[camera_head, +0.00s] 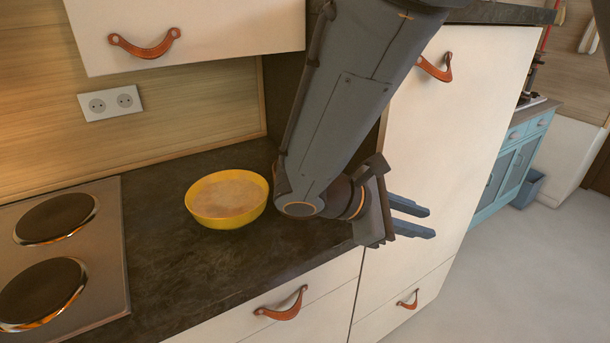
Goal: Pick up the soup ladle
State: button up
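I cannot make out a soup ladle in this view. My gripper (430,222) points to the right, beyond the counter's right end and in front of the tall cream cabinet front. Its two blue-grey fingers are apart, with nothing visible between them. My grey arm comes down from the top and hides part of the counter's back right corner and of the cabinet edge.
A yellow bowl (227,221) stands on the dark counter (170,279), left of my arm. A hob (106,214) is at the left. The cream cabinet (450,115) has leather pulls. Open grey floor (535,285) lies at the right, with a blue cabinet (508,178) beyond.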

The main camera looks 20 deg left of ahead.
jog(key=a+r+n+t+y+p, duration=0.15)
jog(key=a+r+n+t, duration=0.3)
jog(key=a, duration=0.65)
jog(key=a+r+n+t+y+p, duration=0.1)
jog(key=a+r+n+t+y, duration=0.15)
jog(key=a+r+t, duration=0.6)
jog(key=w+d+f+g+p, duration=0.2)
jog(key=w+f+p, duration=0.2)
jog(key=w, duration=0.6)
jog(key=shift+f+n+g+h, duration=0.15)
jog(key=shift+n+g+h, duration=0.15)
jog(key=shift+n+g, duration=0.1)
jog(key=shift+w+d, duration=0.1)
jog(key=shift+c, duration=0.3)
grip_shut()
